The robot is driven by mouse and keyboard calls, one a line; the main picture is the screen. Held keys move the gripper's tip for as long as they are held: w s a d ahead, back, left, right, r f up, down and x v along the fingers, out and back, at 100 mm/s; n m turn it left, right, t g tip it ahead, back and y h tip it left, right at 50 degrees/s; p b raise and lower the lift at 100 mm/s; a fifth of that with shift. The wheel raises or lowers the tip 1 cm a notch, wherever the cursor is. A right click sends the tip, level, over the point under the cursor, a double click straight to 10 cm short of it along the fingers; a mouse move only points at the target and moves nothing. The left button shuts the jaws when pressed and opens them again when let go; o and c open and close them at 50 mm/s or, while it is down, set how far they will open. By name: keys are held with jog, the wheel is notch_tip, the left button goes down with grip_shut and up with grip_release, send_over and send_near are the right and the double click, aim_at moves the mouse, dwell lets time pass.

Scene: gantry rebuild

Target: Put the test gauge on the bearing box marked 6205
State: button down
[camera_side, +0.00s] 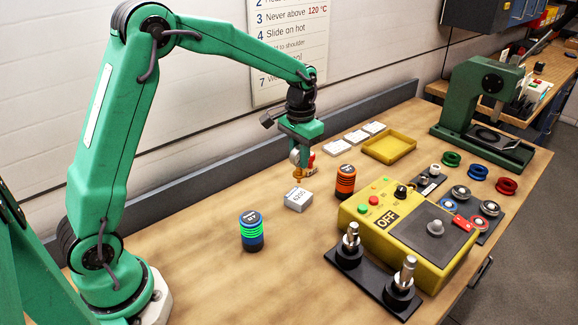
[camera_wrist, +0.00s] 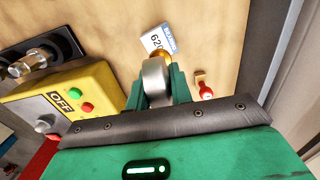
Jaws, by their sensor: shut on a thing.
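My gripper (camera_side: 301,152) is shut on the test gauge, a silvery round body with a brass lower end (camera_side: 297,177). In the wrist view the gauge (camera_wrist: 157,79) sits between the green fingers (camera_wrist: 157,88). The white bearing box marked 6205 (camera_side: 299,201) lies on the bench just below the gauge in the side view. Its printed label shows partly in the wrist view (camera_wrist: 160,38), beyond the gauge, which hides part of the box. In the side view the gauge's lower end appears a little above the box, apart from it.
A blue-and-green can (camera_side: 251,232) and an orange-and-black can (camera_side: 344,182) stand near the box. The yellow control unit (camera_side: 362,219) marked OFF is to the right. Behind are several white boxes (camera_side: 354,137) and a yellow tray (camera_side: 366,146). A small red item (camera_wrist: 206,91) is beside the gripper.

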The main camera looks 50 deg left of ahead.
aim_at(299, 169)
jog(key=shift+f, duration=2)
jog(key=c, duration=1.3)
grip_release()
jog(key=shift+f, duration=0.15)
jog(key=shift+o, duration=0.2)
notch_tip(299, 169, up, 12)
jog(key=shift+r, duration=0.2)
